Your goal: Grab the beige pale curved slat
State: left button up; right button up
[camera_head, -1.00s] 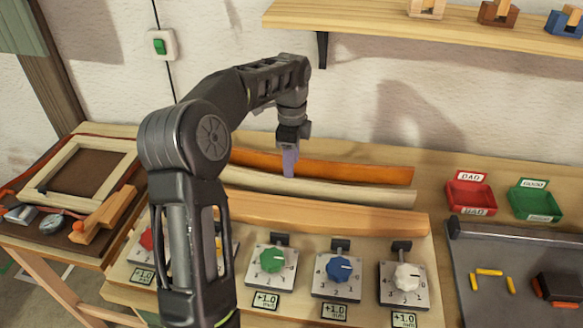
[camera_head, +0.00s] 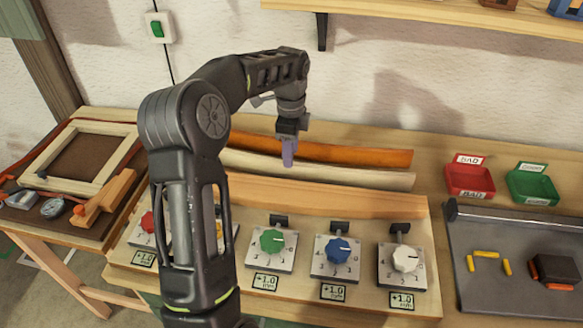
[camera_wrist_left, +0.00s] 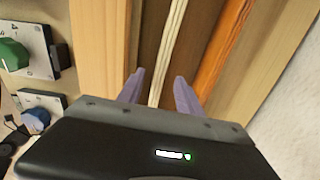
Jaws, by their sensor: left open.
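The beige pale curved slat (camera_head: 350,176) lies lengthwise along the bench, between an orange curved slat (camera_head: 350,153) behind it and a tan wooden strip (camera_head: 330,197) in front. My left gripper (camera_head: 289,160) is over the pale slat, pointing down, and covers a little of it. In the left wrist view the pale slat (camera_wrist_left: 172,45) runs between the two spread purple fingers of my left gripper (camera_wrist_left: 159,82). Gaps show on both sides of it, and the gripper is open and empty. My right gripper is out of view.
A panel with several coloured knobs (camera_head: 338,250) stands in front of the slats. Red (camera_head: 470,182) and green (camera_head: 533,187) trays are at the right, behind a grey board (camera_head: 490,240). A wooden frame (camera_head: 85,160) lies at the left. The wall is close behind.

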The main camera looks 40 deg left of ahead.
pick_arm(q)
notch_tip(320, 180, down, 5)
jog(key=shift+f+p, duration=0.1)
jog(key=shift+p, duration=0.5)
grip_shut()
dwell(0.4)
dwell(1.0)
